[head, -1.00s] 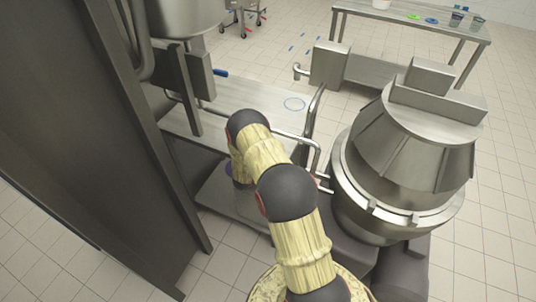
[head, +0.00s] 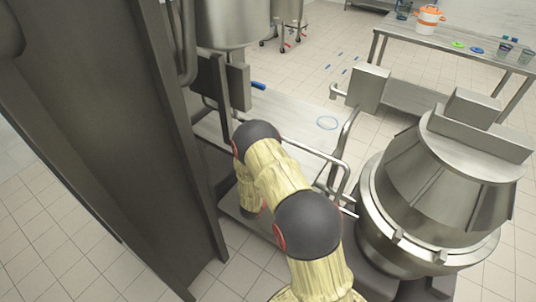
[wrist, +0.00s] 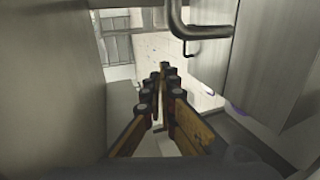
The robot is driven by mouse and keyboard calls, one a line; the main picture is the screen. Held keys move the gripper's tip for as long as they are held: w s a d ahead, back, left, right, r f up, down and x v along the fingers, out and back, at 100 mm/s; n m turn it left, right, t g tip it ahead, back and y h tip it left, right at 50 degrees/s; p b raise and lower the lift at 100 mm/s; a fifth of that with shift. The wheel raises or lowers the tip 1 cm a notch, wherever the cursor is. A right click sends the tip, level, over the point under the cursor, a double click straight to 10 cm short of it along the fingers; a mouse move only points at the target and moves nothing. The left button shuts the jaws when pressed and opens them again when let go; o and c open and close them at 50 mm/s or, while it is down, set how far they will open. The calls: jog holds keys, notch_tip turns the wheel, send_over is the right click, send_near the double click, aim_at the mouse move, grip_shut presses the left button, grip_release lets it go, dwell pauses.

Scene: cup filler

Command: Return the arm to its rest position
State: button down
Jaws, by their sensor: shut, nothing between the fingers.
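My arm (head: 280,175), in a yellowish cover with dark round joints, reaches from the bottom of the head view up toward the steel filler. It bends at the far joint and its end drops behind the arm itself, so my gripper is hidden there. In the wrist view my gripper (wrist: 160,76) shows with its two jointed fingers brought together at the tips, with nothing seen between them. Steel surfaces stand close on both sides of it.
A dark steel cabinet (head: 115,130) stands close on the left. A big steel vessel (head: 445,185) stands close on the right. A bent pipe rail (head: 315,152) crosses by the far joint. A steel table (head: 450,45) holds an orange-and-white container (head: 428,20). Open tiled floor lies between.

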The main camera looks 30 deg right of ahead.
jog(key=s+a+f+m+g+y, duration=0.1)
jog(key=s+a+f+m+y, duration=0.1)
jog(key=a+f+m+y, duration=0.55)
jog(key=s+a+r+n+g+y, duration=0.1)
jog(key=a+r+y, duration=0.2)
jog(key=a, duration=0.5)
jog(key=s+a+r+g+y, duration=0.15)
jog(key=a+r, duration=0.25)
jog(key=a, duration=0.4)
jog(key=s+a+r+t, duration=0.1)
jog(key=s+r, duration=0.6)
jog(key=r, duration=0.7)
jog(key=s+a+r+n+t, duration=0.1)
jog(key=s+a+r, duration=0.3)
jog(key=s+r, duration=0.4)
jog(key=s+a+r+n+t+y, duration=0.1)
jog(key=s+r, duration=0.7)
jog(key=r, duration=1.2)
jog(key=shift+s+a+r, duration=0.15)
jog(key=shift+a+r, duration=0.05)
jog(key=shift+a, duration=0.65)
